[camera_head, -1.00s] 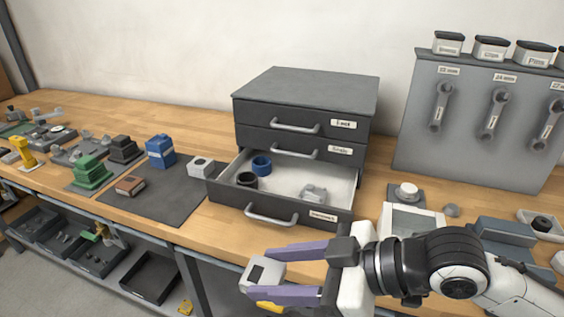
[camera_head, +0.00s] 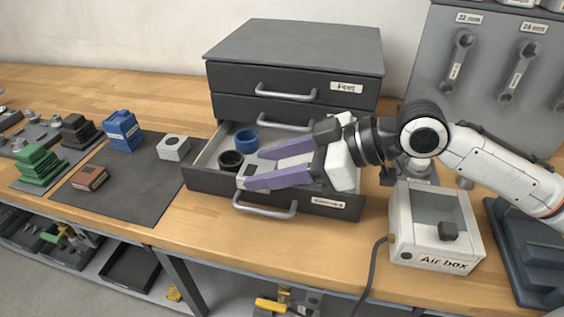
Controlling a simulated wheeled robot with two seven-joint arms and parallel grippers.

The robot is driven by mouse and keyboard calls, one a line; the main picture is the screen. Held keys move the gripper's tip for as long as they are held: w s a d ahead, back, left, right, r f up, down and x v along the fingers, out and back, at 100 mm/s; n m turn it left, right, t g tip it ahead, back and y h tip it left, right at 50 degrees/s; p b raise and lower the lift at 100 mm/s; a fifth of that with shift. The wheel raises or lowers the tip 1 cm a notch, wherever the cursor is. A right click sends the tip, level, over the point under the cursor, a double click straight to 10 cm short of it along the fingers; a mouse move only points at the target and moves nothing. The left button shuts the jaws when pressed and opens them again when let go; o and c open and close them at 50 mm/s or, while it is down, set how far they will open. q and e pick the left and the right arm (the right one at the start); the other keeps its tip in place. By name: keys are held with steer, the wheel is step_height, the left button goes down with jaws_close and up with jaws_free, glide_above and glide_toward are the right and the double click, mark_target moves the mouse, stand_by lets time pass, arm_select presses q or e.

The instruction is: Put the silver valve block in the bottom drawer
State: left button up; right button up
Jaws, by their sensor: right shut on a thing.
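The bottom drawer (camera_head: 212,183) of the dark grey cabinet is pulled open. A blue ring (camera_head: 246,140) and a black ring (camera_head: 231,160) lie in its left part. My right gripper (camera_head: 251,169) reaches in from the right, over the open drawer. It is shut on the silver valve block (camera_head: 254,172), which shows between the purple fingers. The fingers and arm hide much of the drawer's middle and right side. I cannot tell whether the block touches anything below it. My left gripper is not in view.
The two upper drawers (camera_head: 233,106) are shut. A dark mat (camera_head: 135,190) left of the cabinet bears a blue block (camera_head: 123,131), a brown block (camera_head: 89,178) and a whitish block (camera_head: 173,147). The air box (camera_head: 407,233) stands to the right, with a cable beside it.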

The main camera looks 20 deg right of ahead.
steer(key=w+d, duration=0.1)
steer(key=w, duration=0.1)
steer(key=w+d+f, duration=0.1)
steer(key=w+d, duration=0.1)
steer(key=w, duration=0.1)
steer(key=w+d, duration=0.2)
steer(key=shift+w+f, duration=0.25)
steer(key=shift+f, duration=0.1)
step_height(320, 180, down, 4)
steer(key=shift+f, duration=0.15)
steer(key=shift+w+f, duration=0.15)
steer(key=shift+f, duration=0.35)
steer(key=shift+f, duration=0.2)
steer(key=o, duration=1.2)
steer(key=shift+r, duration=0.1)
